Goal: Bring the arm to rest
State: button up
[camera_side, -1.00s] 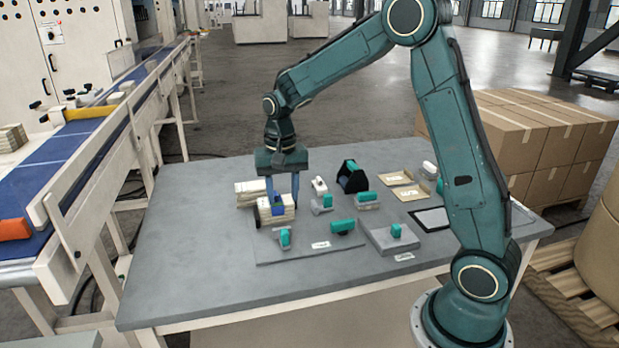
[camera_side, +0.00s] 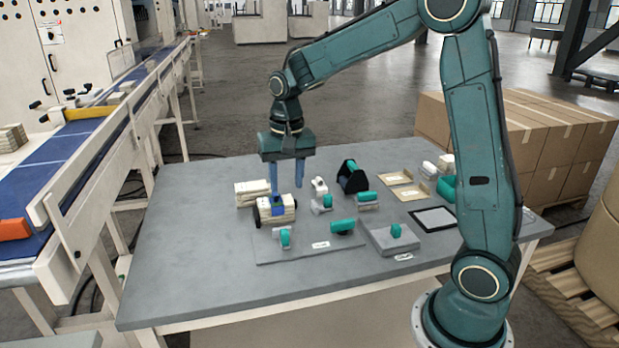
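My gripper (camera_side: 286,184) hangs above the grey table (camera_side: 190,250), its two blue fingers pointing down and spread apart with nothing between them. Just below the fingers sits a cream stack with a blue band and dark round ends (camera_side: 276,208), resting on the table. The fingertips are at or slightly above its top; whether they touch it I cannot tell. A second cream stack (camera_side: 252,190) lies behind it, to the left.
Teal-handled tools (camera_side: 343,226) lie on a grey board at the table's middle. A black holder (camera_side: 352,177), a small grey block (camera_side: 393,240), tan trays (camera_side: 410,193) and a dark tablet (camera_side: 434,219) stand to the right. The table's left front is bare. A conveyor (camera_side: 90,165) runs along the left.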

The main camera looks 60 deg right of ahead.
jog(key=s+a+r+n+t, duration=0.1)
jog(key=s+a+r+n, duration=0.1)
jog(key=s, duration=0.5)
jog(key=s+a+r+n+t, duration=0.2)
jog(key=s+r+n, duration=0.1)
jog(key=s, duration=0.5)
jog(key=s+a+r+n+t, duration=0.2)
jog(key=s+a+r+n, duration=0.1)
jog(key=s, duration=0.4)
jog(key=shift+s, duration=0.25)
dwell(0.7)
